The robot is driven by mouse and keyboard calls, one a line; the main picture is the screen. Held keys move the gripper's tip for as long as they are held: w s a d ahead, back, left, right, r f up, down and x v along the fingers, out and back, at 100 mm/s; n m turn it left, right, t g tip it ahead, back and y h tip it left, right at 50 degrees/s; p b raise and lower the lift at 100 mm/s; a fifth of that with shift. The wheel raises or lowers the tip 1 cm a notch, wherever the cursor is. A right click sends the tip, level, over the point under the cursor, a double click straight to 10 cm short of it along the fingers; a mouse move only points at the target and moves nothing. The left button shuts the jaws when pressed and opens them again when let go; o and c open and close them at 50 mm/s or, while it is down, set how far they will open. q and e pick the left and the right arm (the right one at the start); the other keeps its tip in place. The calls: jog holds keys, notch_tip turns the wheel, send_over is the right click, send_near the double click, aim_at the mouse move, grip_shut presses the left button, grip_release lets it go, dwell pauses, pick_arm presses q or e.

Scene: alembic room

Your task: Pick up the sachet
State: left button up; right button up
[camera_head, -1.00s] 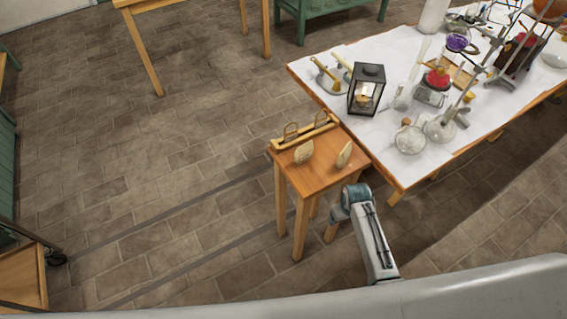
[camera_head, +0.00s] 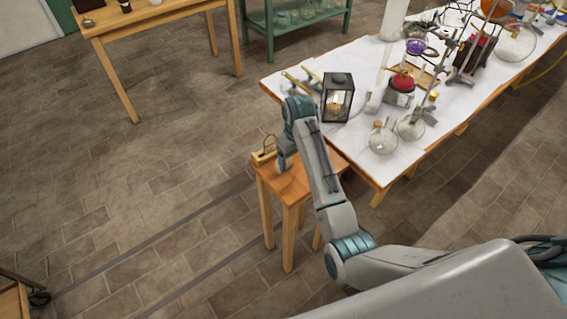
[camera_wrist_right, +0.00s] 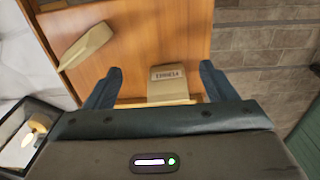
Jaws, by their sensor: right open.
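A beige sachet (camera_wrist_right: 168,86) with a printed label lies on the small wooden table (camera_wrist_right: 150,35) in the right wrist view. A second beige packet (camera_wrist_right: 85,46) lies to its upper left on the same table. My right gripper (camera_wrist_right: 160,68) is open and empty, its two fingers apart on either side of the labelled sachet in the picture. I cannot tell how far above it they are. The lower part of the sachet is hidden by the gripper body.
Open stone floor lies left.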

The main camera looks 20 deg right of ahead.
aim_at(289, 161)
jog(key=shift+n, duration=0.4)
jog(key=w+r, duration=0.1)
jog(key=w+a+r, duration=0.2)
jog(key=w, duration=0.1)
jog(key=shift+r, duration=0.4)
jog(key=shift+w+a+f, duration=0.1)
jog(key=shift+w, duration=0.05)
notch_tip(289, 161, down, 5)
jog(key=shift+f+p, duration=0.1)
jog(key=shift+p, duration=0.55)
notch_tip(289, 161, down, 5)
jog(key=shift+w+r+p, duration=0.15)
jog(key=shift+r+p, duration=0.05)
jog(key=shift+p, duration=0.75)
jog(key=shift+f, duration=0.3)
jog(key=c, duration=1)
jog(key=shift+c, duration=0.2)
jog(key=shift+r, duration=0.15)
